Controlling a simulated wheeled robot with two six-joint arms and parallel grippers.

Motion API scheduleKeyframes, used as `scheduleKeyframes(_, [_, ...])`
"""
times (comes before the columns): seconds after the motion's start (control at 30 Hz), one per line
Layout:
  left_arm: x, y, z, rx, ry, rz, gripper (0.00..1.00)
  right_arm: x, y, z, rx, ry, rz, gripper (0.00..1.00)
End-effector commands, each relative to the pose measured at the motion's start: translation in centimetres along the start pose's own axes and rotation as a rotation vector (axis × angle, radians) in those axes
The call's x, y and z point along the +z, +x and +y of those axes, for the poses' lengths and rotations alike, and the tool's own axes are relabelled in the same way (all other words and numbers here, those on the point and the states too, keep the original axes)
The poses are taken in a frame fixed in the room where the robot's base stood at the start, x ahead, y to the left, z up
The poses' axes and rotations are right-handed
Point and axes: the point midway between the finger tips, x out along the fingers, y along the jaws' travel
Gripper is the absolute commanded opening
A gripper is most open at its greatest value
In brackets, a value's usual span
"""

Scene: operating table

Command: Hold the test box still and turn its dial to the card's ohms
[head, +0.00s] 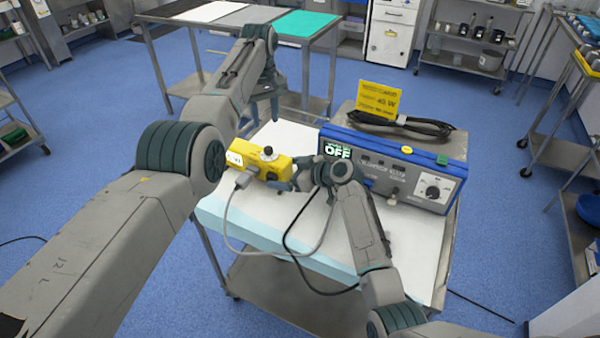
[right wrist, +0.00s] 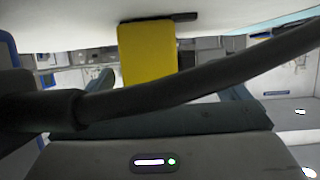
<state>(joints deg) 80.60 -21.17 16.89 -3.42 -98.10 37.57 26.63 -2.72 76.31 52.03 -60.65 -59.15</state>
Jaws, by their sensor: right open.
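The yellow test box (head: 278,168) sits on the white-draped table, with a black dial knob (head: 268,150) on top and a grey plug and lead at its front. My right gripper (head: 290,178) is open at the box's right side. In the right wrist view the yellow box (right wrist: 148,52) shows between its fingers; contact cannot be told. My left gripper (head: 265,110) hangs above and behind the box, fingers down, apparently open and empty. The yellow card (head: 378,98) stands on the blue-edged generator; its writing is too small to read surely.
The generator (head: 390,165), its display reading OFF, fills the table's right rear. A black cable coil (head: 405,122) lies on it. Leads loop over the table's front, and a dark cable (right wrist: 200,90) crosses the right wrist view. The drape (head: 400,225) is clear at front right.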

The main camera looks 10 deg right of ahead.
Motion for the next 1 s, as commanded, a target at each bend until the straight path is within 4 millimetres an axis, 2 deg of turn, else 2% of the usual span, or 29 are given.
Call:
scheduleKeyframes(0.1, [0.0, 0.0, 0.0, 0.0, 0.0, 0.0, 0.36, -0.1, 1.7, 0.0, -0.002, 0.001, 0.0, 0.95])
scheduleKeyframes(0.23, [0.0, 0.0, 0.0, 0.0, 0.0, 0.0, 0.36, -0.1, 2.9, 0.0, -0.001, -0.001, 0.001, 0.95])
scheduleKeyframes(0.6, [0.0, 0.0, 0.0, 0.0, 0.0, 0.0, 0.36, -0.1, 3.3, 0.0, 0.0, -0.001, 0.001, 0.95])
scheduleKeyframes(0.87, [0.0, 0.0, 0.0, 0.0, 0.0, 0.0, 0.36, 0.0, 3.3, 0.0, 0.0, -0.001, 0.0, 0.43])
scheduleKeyframes(0.9, [0.0, 0.0, 0.0, 0.0, 0.0, 0.0, 0.36, 0.0, 3.3, 0.0, 0.0, -0.001, 0.0, 0.67])
scheduleKeyframes(1.0, [0.0, 0.0, 0.0, 0.0, 0.0, 0.0, 0.36, 0.0, 3.3, 0.0, 0.0, -0.001, 0.0, 0.47])
